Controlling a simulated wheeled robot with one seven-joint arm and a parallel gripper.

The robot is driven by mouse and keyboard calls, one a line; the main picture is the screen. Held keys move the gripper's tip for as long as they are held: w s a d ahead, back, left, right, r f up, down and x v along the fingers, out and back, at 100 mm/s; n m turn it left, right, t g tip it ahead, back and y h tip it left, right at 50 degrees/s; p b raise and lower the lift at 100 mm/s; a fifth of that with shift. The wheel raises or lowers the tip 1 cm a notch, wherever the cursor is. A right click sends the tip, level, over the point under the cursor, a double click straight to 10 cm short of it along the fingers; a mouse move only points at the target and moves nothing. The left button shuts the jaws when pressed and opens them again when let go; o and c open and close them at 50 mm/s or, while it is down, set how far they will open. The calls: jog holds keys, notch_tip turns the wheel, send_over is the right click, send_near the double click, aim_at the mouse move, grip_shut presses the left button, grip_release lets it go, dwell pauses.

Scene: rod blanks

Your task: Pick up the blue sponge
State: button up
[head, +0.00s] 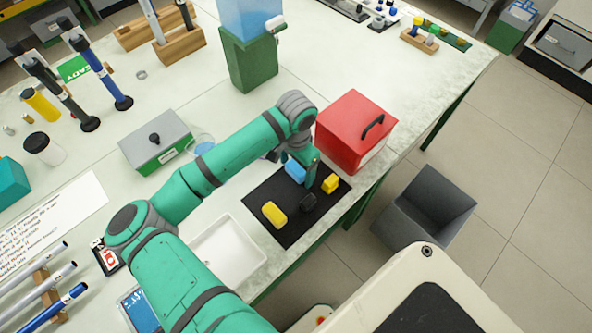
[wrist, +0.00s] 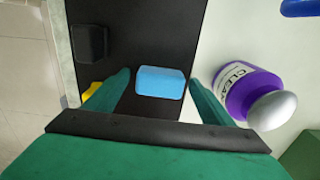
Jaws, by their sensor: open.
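The blue sponge (head: 293,170) lies on a black mat (head: 260,195) near the table's front edge, partly covered by my gripper in the head view. In the wrist view the blue sponge (wrist: 160,82) shows whole, a small light-blue block. My gripper (wrist: 158,79) is open, with one green finger on each side of the sponge in that view. A gap shows at each side, and nothing is held. In the head view my gripper (head: 308,172) is low over the mat at the sponge; its height above it is hard to tell.
A yellow block (head: 274,214), a dark block (head: 308,202) and a smaller yellow block (head: 330,184) share the mat. A red box (head: 340,135) stands just behind. A white tray (head: 262,258) is to the left. A grey bin (head: 450,215) is on the floor.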

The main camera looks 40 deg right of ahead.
jog(key=shift+w, duration=0.1)
jog(key=c, duration=1.1)
jog(key=shift+a, duration=0.15)
jog(key=shift+c, duration=0.2)
